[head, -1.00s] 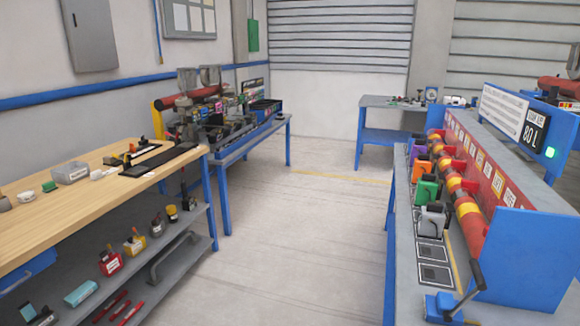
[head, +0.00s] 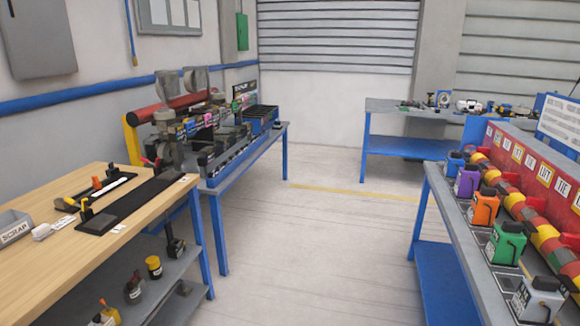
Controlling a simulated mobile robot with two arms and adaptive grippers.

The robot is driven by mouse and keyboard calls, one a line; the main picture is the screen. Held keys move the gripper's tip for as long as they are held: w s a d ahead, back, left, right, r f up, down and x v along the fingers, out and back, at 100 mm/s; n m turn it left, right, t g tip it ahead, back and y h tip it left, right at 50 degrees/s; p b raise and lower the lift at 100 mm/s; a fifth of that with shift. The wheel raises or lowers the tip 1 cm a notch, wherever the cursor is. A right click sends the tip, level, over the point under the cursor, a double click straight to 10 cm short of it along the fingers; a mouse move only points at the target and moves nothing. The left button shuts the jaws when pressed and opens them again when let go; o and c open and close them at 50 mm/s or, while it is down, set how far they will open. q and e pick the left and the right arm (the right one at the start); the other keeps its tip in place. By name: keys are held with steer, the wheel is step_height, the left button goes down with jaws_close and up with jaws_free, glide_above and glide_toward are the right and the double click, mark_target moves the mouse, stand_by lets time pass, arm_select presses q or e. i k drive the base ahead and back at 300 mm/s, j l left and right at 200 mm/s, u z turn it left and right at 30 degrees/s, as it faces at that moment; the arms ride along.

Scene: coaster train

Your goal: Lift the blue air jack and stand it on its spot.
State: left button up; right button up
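A small blue unit (head: 454,162) with a dark top, which looks like the blue air jack, stands at the far end of a row on the right bench. It is small here, and whether it stands on a marked spot cannot be told. Purple (head: 466,183), orange (head: 483,208), green (head: 507,245) and grey (head: 538,302) jacks stand nearer in the same row. Dark square pads show partly beside some of them. Neither of my grippers is in view.
The right bench (head: 447,212) carries a red labelled panel (head: 530,160) and a red-yellow roller row behind the jacks. A wooden-topped bench (head: 60,262) and a blue-legged machine table (head: 208,183) line the left. The floor (head: 330,250) between is clear. A grey-topped table (head: 400,113) stands at the back.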

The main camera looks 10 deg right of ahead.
mark_target(455, 161)
steer(key=i+l+z, duration=0.2)
steer(key=i+z, duration=0.25)
steer(key=i, duration=0.5)
steer(key=i+j+z, duration=0.15)
steer(key=i+z, duration=0.25)
steer(key=i, duration=0.55)
steer(key=i+z, duration=0.2)
steer(key=i, duration=0.25)
steer(key=i+j+z, duration=0.2)
steer(key=i, duration=0.3)
steer(key=i+j+z, duration=0.2)
steer(key=i, duration=0.25)
steer(key=i+j+z, duration=0.2)
steer(key=i, duration=0.25)
